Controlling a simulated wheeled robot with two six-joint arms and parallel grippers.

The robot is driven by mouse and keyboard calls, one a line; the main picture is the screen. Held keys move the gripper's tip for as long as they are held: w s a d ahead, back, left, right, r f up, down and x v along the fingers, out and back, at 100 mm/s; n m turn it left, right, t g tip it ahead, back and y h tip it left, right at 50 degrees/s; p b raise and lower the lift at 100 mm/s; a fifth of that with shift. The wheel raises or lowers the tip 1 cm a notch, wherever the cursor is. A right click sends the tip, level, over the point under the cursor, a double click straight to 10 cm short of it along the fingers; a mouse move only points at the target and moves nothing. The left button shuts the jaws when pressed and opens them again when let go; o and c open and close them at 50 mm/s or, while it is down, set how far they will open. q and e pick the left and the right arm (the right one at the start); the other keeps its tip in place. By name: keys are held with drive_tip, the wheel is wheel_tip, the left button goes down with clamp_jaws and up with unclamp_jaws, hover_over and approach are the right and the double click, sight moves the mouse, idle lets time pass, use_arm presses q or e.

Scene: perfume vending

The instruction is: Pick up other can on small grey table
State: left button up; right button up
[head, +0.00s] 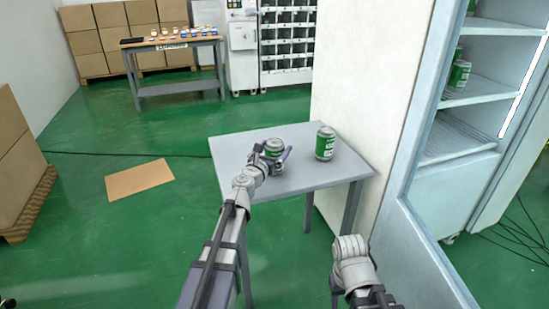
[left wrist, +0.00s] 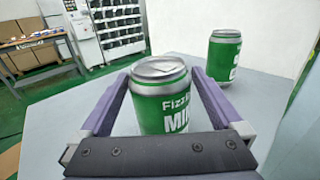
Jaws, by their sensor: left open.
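Two green cans with silver tops stand upright on the small grey table (head: 240,147). The nearer can (head: 274,146) is partly hidden by my left gripper (head: 270,159) in the head view. In the left wrist view this can (left wrist: 160,97) stands between the two purple fingers, with gaps visible at its sides. My left gripper (left wrist: 155,105) is open around it. The other can (head: 325,143) stands to the right, near the table's right edge and apart from the gripper; it also shows in the left wrist view (left wrist: 223,55). My right arm is low at the right; its fingers are not visible.
A white wall panel (head: 365,75) and an open fridge (head: 460,150) with green cans (head: 459,74) stand right of the table. A flat cardboard sheet (head: 139,180) lies on the green floor at left. A workbench (head: 175,60) and stacked boxes stand behind. The table's left part is bare.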

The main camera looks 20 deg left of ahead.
use_arm(q)
clamp_jaws()
idle(0.7)
